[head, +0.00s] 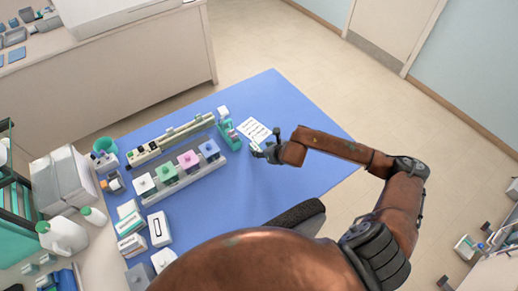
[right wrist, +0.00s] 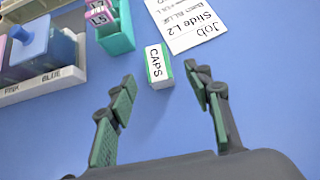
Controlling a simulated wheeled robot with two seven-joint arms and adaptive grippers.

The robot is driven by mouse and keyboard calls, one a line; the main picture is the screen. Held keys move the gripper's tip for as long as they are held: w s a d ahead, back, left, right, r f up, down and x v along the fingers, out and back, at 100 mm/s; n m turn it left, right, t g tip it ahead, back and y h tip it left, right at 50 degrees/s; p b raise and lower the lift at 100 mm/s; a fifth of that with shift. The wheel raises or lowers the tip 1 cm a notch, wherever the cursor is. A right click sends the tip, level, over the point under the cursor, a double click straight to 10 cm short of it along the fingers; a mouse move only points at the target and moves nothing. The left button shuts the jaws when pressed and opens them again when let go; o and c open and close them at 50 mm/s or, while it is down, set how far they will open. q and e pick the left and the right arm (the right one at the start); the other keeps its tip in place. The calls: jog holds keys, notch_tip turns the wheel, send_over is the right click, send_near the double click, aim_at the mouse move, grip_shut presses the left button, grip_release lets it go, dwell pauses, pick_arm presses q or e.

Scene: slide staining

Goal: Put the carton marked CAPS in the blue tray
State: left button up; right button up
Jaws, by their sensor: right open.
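The carton marked CAPS (right wrist: 156,68) is a small white box with green sides, lying on the blue mat in the right wrist view. My right gripper (right wrist: 160,84) is open and empty, its fingertips apart on either side of the carton's near end. In the head view my right gripper (head: 266,146) is low over the mat beside the paper, and the carton is hard to make out there. I cannot surely identify the blue tray; a blue item (head: 65,279) shows partly at the lower left. My left gripper is not in view.
A printed sheet (right wrist: 192,22) lies beyond the carton. A teal slide holder (right wrist: 117,38) stands to its left, near the row of staining jars (head: 178,170). White boxes (head: 159,229) and bottles (head: 62,236) stand further left. The mat's right part (head: 310,100) is clear.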

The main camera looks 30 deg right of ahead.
aim_at(256, 147)
jog(key=p+x, duration=0.1)
jog(key=x, duration=0.5)
jog(key=shift+w+a+r, duration=0.1)
jog(key=shift+w+a, duration=0.05)
jog(key=shift+w, duration=0.1)
jog(key=shift+w+f+p, duration=0.25)
jog(key=shift+f+p, duration=0.05)
jog(key=shift+f, duration=0.1)
jog(key=shift+c, duration=0.5)
jog(key=c, duration=1)
jog(key=shift+r, duration=0.2)
jog(key=shift+r, duration=0.55)
jog(key=b+v, duration=0.1)
jog(key=v, duration=0.5)
jog(key=b+v, duration=0.1)
jog(key=v, duration=0.5)
jog(key=s+d+f+b+v, duration=0.1)
jog(key=v, duration=0.5)
